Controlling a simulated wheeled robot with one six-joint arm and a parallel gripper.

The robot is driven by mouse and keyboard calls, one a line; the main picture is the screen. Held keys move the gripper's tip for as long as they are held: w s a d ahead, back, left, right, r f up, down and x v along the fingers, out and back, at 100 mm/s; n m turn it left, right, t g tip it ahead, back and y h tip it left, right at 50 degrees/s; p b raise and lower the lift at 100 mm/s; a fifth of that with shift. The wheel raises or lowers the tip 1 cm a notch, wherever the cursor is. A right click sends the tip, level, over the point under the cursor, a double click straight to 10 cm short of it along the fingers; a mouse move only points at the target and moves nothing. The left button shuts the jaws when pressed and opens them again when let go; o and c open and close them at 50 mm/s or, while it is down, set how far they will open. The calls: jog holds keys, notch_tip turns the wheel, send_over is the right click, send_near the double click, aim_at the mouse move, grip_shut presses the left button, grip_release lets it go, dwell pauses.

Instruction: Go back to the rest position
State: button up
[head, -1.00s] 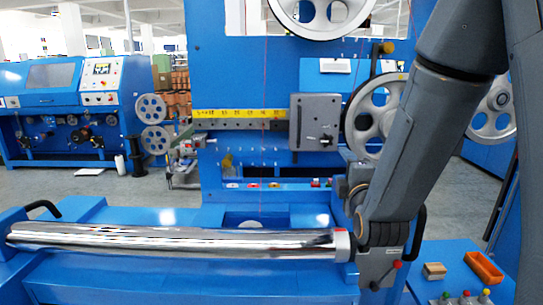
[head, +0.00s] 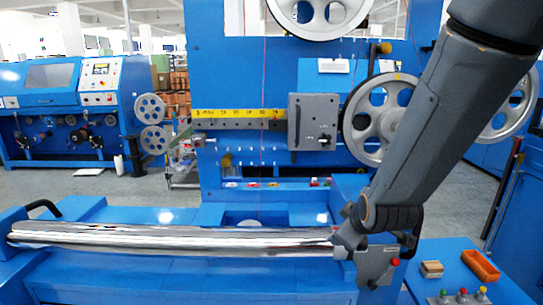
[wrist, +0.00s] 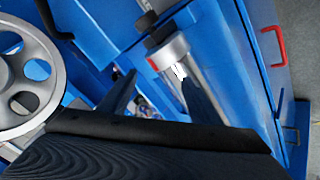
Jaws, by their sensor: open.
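My arm reaches down from the upper right in the head view, with its wrist near the right end of the shiny metal roller (head: 180,238). In the wrist view my gripper (wrist: 157,88) shows two dark fingers spread apart with nothing held between them. The roller's end (wrist: 170,52) lies behind the fingers there, and the right finger overlaps the roller in the picture. I cannot tell the exact gap between finger and roller. In the head view the fingers are hard to make out against the wrist.
A spoked grey pulley (head: 385,118) stands close behind my forearm, and another pulley (head: 320,12) is above. A grey box (head: 313,121) sits on the ruled rail. A control panel with an orange tray (head: 480,265) is at lower right. A red handle (wrist: 273,43) shows in the wrist view.

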jog(key=s+f+m+g, duration=0.1)
jog(key=s+m+g, duration=0.3)
jog(key=s, duration=0.6)
jog(key=s+f+m+g, duration=0.2)
jog(key=s+m+g, duration=0.3)
jog(key=s, duration=0.4)
jog(key=shift+s+d+f, duration=0.25)
jog(key=shift+s, duration=0.15)
